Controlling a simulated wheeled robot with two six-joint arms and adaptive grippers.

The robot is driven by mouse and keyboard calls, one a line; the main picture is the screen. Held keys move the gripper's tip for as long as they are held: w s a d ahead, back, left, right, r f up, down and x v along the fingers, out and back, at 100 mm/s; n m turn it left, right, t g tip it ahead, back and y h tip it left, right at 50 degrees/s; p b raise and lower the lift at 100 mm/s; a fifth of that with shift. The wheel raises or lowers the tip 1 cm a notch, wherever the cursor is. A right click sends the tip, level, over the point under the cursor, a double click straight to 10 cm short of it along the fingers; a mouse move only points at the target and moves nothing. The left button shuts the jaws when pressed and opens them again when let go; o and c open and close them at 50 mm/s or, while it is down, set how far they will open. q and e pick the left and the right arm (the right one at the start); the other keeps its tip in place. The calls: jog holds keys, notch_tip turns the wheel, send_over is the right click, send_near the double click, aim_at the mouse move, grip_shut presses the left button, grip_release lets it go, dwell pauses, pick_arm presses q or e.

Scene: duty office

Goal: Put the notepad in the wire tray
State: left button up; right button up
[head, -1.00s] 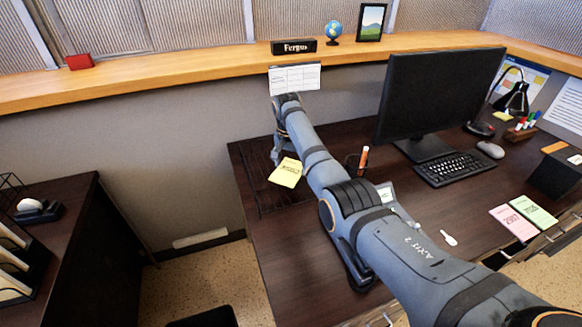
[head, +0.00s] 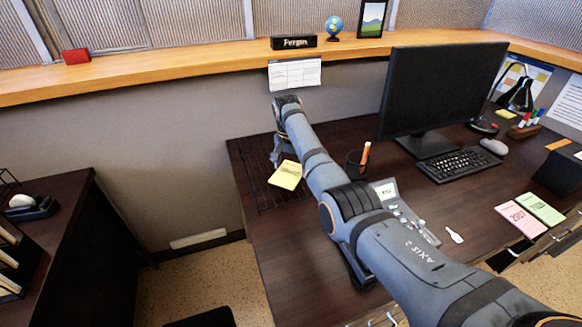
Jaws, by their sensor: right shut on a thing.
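The yellow notepad (head: 286,175) is at the left part of the dark desk, over the right side of the black wire tray (head: 248,157). My right gripper (head: 277,158) is at the notepad's upper left edge, shut on it. The gripper is small in the view and partly hidden by its own wrist. I cannot tell whether the notepad touches the tray's floor or hangs just above it. My right forearm hides part of the tray's right side. My left gripper is not in view.
Right of my forearm are a pen cup (head: 355,168), a desk phone (head: 418,226), a monitor (head: 440,95) and a keyboard (head: 458,166). A partition with a wooden ledge (head: 200,70) stands behind the desk. Bare desk lies in front of the tray.

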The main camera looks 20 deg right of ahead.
jog(key=shift+s+f, duration=0.1)
jog(key=shift+f, duration=0.55)
jog(key=o, duration=1.1)
jog(key=shift+f, duration=0.2)
